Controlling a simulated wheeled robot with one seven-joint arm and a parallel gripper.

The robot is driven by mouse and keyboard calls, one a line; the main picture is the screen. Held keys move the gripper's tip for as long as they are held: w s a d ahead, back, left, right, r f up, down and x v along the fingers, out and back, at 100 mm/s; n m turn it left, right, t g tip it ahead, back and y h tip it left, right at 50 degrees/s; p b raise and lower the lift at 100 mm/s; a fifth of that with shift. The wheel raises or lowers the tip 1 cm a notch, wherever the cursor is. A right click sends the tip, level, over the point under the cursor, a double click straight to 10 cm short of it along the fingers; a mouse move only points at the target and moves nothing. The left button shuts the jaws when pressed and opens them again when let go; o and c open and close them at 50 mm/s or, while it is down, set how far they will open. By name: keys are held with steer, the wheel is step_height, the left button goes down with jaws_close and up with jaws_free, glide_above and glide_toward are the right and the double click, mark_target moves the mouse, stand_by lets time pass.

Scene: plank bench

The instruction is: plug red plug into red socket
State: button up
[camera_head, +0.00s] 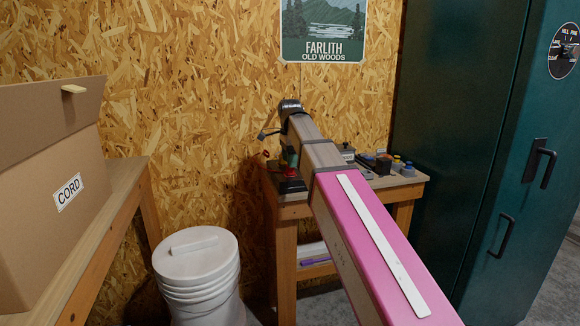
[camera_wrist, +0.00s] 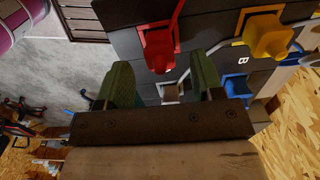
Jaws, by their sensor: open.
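My gripper (camera_wrist: 162,74) is open, its two green fingers apart with nothing held between them. In the wrist view a red plug-like block (camera_wrist: 158,50) lies just beyond the fingertips, roughly in line with the gap, with a red cord running up from it. I cannot tell whether it sits in a socket, and no separate red socket is clear. In the head view my gripper (camera_head: 289,156) hangs over the left end of the plank bench, above a red piece (camera_head: 290,184) on a dark base. My arm hides part of the bench top.
A yellow block (camera_wrist: 268,38) and a blue block (camera_wrist: 237,86), with cords, lie right of the red one. The bench (camera_head: 405,188) has several small items at its right. A white bucket (camera_head: 197,270) and a cardboard box (camera_head: 45,190) stand left; a green cabinet (camera_head: 455,130) stands right.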

step_height(320, 180, up, 8)
steer(key=shift+f, duration=0.15)
stand_by(0.5)
